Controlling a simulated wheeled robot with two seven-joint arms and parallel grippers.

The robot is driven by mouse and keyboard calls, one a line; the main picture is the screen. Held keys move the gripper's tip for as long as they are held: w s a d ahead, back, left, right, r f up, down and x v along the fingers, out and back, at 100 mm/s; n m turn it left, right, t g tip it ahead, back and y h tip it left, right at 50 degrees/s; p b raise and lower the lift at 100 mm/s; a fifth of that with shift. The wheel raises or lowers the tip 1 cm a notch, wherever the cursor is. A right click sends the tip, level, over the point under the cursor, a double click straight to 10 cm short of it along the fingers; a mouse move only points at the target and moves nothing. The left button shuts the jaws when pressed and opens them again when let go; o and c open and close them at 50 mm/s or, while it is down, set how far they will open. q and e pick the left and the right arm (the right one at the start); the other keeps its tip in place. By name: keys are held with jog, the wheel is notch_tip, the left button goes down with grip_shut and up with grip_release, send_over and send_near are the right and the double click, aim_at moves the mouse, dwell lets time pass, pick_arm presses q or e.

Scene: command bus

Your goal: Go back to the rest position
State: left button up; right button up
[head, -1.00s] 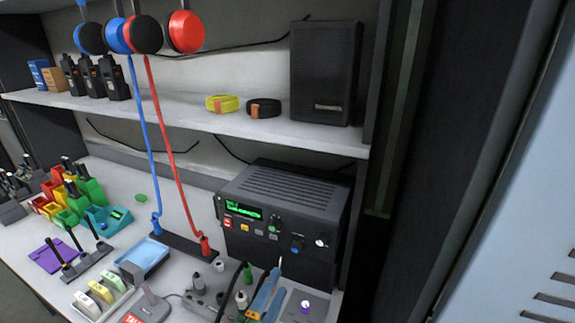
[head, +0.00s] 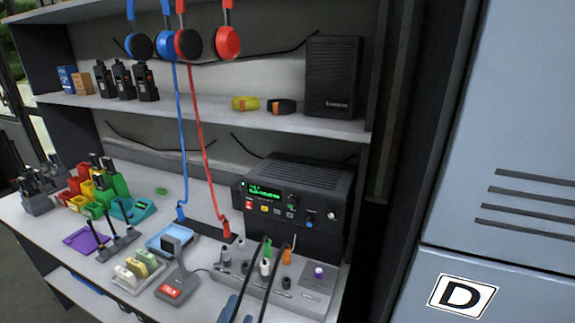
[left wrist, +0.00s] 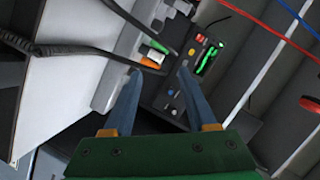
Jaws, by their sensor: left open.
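My left gripper (head: 240,308) shows only as blue fingertips at the bottom edge of the head view, in front of the desk's grey connector panel (head: 270,292). In the left wrist view its two blue fingers (left wrist: 160,70) are spread apart with nothing between them. Beyond them are an orange plug (left wrist: 152,62) and the black radio unit (left wrist: 195,95) with its green display. The radio unit (head: 290,200) stands upright on the desk in the head view. My right gripper is not in view.
Red and blue headsets (head: 228,42) hang above the shelf (head: 200,110), their cords reaching the desk. A desk microphone (head: 175,285), battery tray (head: 138,272) and coloured bins (head: 110,180) crowd the desk. A pale cabinet marked D (head: 461,297) stands at the right.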

pick_arm(q)
jog(key=s+a+f+n+g+y, duration=0.1)
jog(key=s+a+f+n+g, duration=0.4)
jog(key=s, duration=0.5)
jog(key=s+a+f+n+g+y, duration=0.1)
jog(key=s+a+f+n+g, duration=0.1)
jog(key=s+f+n+g, duration=0.6)
jog(key=s+f+m, duration=0.2)
jog(key=s+f, duration=0.2)
jog(key=f, duration=1.1)
jog(key=s+a+f+g, duration=0.1)
jog(key=s+a+f, duration=0.1)
jog(key=s+f, duration=0.8)
jog(key=shift+s+f, duration=0.25)
jog(key=shift+s, duration=1)
